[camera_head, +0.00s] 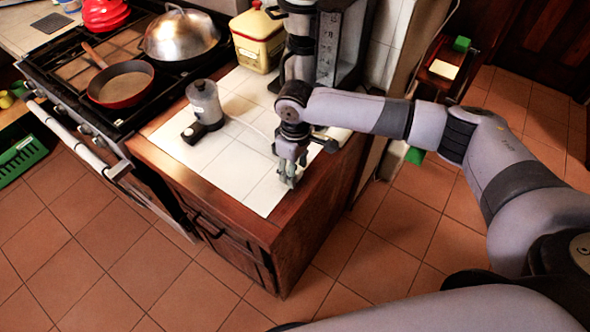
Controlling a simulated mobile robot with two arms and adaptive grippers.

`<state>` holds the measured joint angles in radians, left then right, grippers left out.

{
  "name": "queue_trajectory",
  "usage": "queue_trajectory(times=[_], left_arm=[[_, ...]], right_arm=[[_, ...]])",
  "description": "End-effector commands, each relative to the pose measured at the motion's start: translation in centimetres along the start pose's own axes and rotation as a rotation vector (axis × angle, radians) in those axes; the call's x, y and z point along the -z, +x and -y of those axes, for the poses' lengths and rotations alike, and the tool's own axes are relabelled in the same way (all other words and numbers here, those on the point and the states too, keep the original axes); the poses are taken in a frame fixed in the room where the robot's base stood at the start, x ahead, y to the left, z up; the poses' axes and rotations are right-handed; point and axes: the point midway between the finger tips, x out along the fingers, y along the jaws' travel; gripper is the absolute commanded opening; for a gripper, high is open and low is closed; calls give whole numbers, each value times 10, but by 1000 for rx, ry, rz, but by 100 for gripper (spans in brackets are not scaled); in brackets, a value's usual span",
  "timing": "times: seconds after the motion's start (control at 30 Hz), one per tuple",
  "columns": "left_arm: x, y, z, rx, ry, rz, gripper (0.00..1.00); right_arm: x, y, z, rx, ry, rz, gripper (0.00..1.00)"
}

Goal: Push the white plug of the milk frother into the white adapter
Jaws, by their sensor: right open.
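The milk frother (204,103), a grey jug on a dark base, stands on the white-tiled counter (238,172). A thin pale cord (246,124) runs from it to the right, towards my right gripper (288,176). My right gripper points down over the tiles near the counter's right side, to the right of the frother. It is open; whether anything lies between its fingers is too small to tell. A white thing (338,134) shows partly behind the gripper, and I cannot tell whether it is the adapter. The white plug cannot be made out. My left gripper is not in view.
A stove (70,70) with a red pan (121,86) and a domed steel lid (178,36) is left of the counter. A yellow container (258,40) and a dark appliance (343,45) stand behind. The front tiles are clear.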

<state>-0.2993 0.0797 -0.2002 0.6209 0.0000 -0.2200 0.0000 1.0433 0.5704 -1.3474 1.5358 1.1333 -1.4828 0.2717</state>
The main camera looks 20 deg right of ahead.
Motion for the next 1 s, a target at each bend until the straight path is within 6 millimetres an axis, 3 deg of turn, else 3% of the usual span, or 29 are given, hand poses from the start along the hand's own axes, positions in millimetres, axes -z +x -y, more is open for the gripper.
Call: queue_trajectory(times=[0.23, 1.0], left_arm=[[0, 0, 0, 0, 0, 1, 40], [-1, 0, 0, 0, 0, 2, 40]], right_arm=[[0, 0, 0, 1, 0, 0, 48], [0, 0, 0, 1, 0, 0, 0]])
